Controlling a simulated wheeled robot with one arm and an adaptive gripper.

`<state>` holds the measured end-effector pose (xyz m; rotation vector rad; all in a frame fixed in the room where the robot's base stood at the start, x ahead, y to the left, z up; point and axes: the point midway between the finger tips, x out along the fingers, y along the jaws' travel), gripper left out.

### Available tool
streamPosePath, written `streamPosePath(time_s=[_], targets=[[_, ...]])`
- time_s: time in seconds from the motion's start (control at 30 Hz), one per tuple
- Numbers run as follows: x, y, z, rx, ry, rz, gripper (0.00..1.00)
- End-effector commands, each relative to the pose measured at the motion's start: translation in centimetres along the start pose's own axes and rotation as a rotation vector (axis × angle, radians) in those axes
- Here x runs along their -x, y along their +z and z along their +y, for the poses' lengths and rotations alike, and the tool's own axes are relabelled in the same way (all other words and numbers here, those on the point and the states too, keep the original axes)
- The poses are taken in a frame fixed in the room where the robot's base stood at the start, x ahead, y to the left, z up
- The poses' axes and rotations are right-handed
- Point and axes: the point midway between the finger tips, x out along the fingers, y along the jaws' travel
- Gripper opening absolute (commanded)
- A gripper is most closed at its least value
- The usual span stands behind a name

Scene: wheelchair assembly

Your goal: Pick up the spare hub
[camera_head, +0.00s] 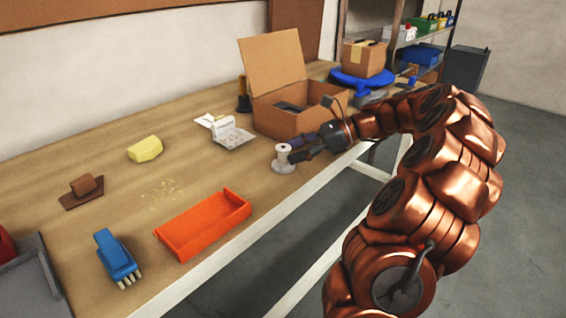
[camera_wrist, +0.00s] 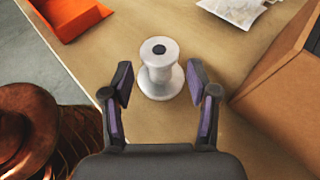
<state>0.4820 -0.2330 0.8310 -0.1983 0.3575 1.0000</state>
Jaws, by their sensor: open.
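The spare hub (camera_wrist: 160,68) is a pale grey-white spool with a dark bore in its top. It stands upright on the wooden workbench, near the front edge. It also shows in the head view (camera_head: 283,158). My gripper (camera_wrist: 160,90) is open, with its two purple-padded fingers apart. The hub stands in front of the fingertips, between their lines, with a gap on each side in the wrist view. In the head view my gripper (camera_head: 298,150) reaches in from the right, close beside the hub, and partly covers its right side.
An open cardboard box (camera_head: 275,118) stands behind the gripper, to the right in the wrist view (camera_wrist: 275,105). An orange tray (camera_head: 204,225) lies left of the hub. A white part on paper (camera_head: 228,130) lies behind. Bare bench surrounds the hub's left.

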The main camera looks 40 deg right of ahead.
Motion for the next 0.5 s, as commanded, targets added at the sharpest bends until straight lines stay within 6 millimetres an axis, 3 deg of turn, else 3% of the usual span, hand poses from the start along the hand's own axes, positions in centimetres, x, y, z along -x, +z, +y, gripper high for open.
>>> streamPosePath(time_s=[0.2, 0.5], targets=[[-3.2, -0.3, 0.1, 0.000, 0.004, 0.001, 0.59], [-3.5, -0.2, 0.0, 0.000, 0.000, 0.001, 0.57]])
